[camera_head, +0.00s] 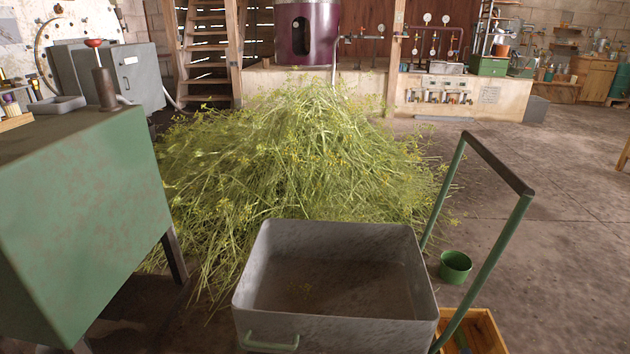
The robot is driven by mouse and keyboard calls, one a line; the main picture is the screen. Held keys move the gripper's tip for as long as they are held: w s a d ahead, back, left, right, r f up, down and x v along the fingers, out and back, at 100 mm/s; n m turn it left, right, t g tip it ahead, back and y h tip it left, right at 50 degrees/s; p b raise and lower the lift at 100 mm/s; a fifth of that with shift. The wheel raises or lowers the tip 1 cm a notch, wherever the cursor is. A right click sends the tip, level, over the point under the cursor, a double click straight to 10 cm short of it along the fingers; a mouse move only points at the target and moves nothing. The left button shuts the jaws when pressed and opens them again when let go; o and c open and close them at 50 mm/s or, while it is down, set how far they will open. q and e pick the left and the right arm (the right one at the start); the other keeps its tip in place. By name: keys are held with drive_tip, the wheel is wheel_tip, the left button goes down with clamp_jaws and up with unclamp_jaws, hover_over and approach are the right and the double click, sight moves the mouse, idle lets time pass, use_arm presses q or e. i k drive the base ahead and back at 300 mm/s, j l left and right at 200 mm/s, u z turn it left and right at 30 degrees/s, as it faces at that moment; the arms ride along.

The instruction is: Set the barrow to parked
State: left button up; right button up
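The barrow (335,328) stands at the front middle. It is a grey, rounded, open-topped tub with a green grip on its near side. A green tubular push handle (484,258) with a dark crossbar rises at its right. The tub is nearly empty, with a few yellowish bits on its floor. Its wheels and underside are hidden or below the picture. The barrow's far side is close to the herb heap. Neither of my grippers shows in the head view.
A large heap of cut green herbs (300,165) lies behind the barrow. A green metal bench (90,215) stands at the left. A green bucket (455,267) and a wooden crate (482,335) are right of the barrow. The floor (560,220) farther right is clear.

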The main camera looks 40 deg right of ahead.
sight(371, 293)
drive_tip(key=z, duration=1.55)
drive_tip(key=i+j+z, duration=0.1)
drive_tip(key=z, duration=0.15)
drive_tip(key=i+j+z, duration=0.1)
drive_tip(key=z, duration=0.2)
drive_tip(key=j, duration=0.1)
